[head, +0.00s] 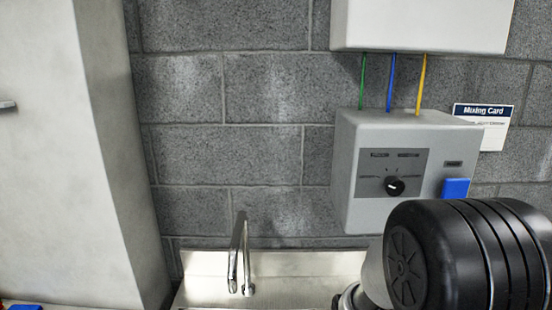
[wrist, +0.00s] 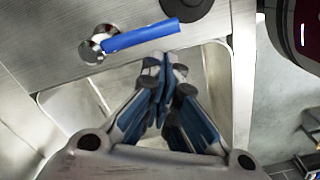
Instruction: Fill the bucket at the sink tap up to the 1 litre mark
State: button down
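The sink tap (head: 240,255) is a chrome curved spout at the bottom of the head view. In the wrist view a blue lever (wrist: 140,35) sticks out from a round chrome mount (wrist: 98,43) on the metal sink surface. My gripper (wrist: 163,62) shows in the wrist view with its blue-padded fingers drawn together at the tips. The tips are just below the lever's right part, and nothing shows between them. I cannot tell whether they touch the lever. The sink basin (wrist: 75,95) lies behind the fingers. No bucket and no litre mark show in either view.
A grey box (head: 350,215) with a black knob (head: 394,186) and a blue part (head: 456,188) hangs on the block wall. A Mixing Card (head: 484,125) is beside it. A pale cabinet or column (head: 95,150) stands left. A round black piece (wrist: 208,6) lies near the lever.

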jog(key=shift+f, duration=0.15)
jog(key=shift+f+b, duration=1.3)
jog(key=shift+f, duration=0.2)
jog(key=shift+s+d, duration=0.2)
jog(key=shift+d, duration=0.35)
jog(key=shift+s+d, duration=0.2)
jog(key=shift+d, duration=0.3)
